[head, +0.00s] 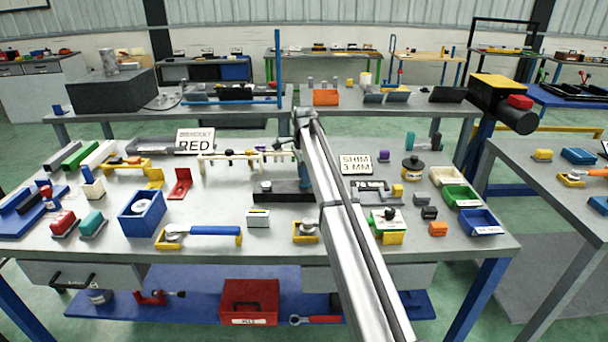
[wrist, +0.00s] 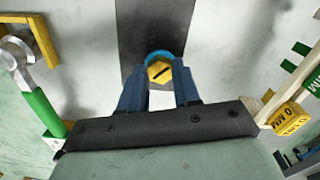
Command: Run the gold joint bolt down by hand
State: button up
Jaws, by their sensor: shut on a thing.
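The gold joint bolt (wrist: 159,71) shows in the wrist view as a hexagonal head with a dark line across it. My gripper (wrist: 160,84) has its two blue fingers closed on either side of this head. A bright blue rounded edge (wrist: 160,54) shows just beyond the head. A dark grey strip (wrist: 138,30) lies behind it. The bolt's shank and how far it sits in are hidden. In the head view my arm covers the bolt and most of the gripper, over a dark block (head: 284,192) mid-bench.
A wrench with a green handle (wrist: 42,110) lies left in the wrist view; a yellow block marked in MM (wrist: 289,118) stands right. In the head view, a blue box (head: 141,214), a blue-handled tool (head: 207,230) and coloured bins (head: 462,197) crowd the bench.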

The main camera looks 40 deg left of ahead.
jog(key=shift+a+r+m, duration=0.15)
jog(key=shift+a+m, duration=0.05)
jog(key=shift+m, duration=1.3)
jog(key=o, duration=1.1)
jog(key=shift+d, duration=0.1)
jog(key=shift+c, duration=0.2)
notch_tip(320, 180, up, 14)
jog(key=shift+f, duration=0.2)
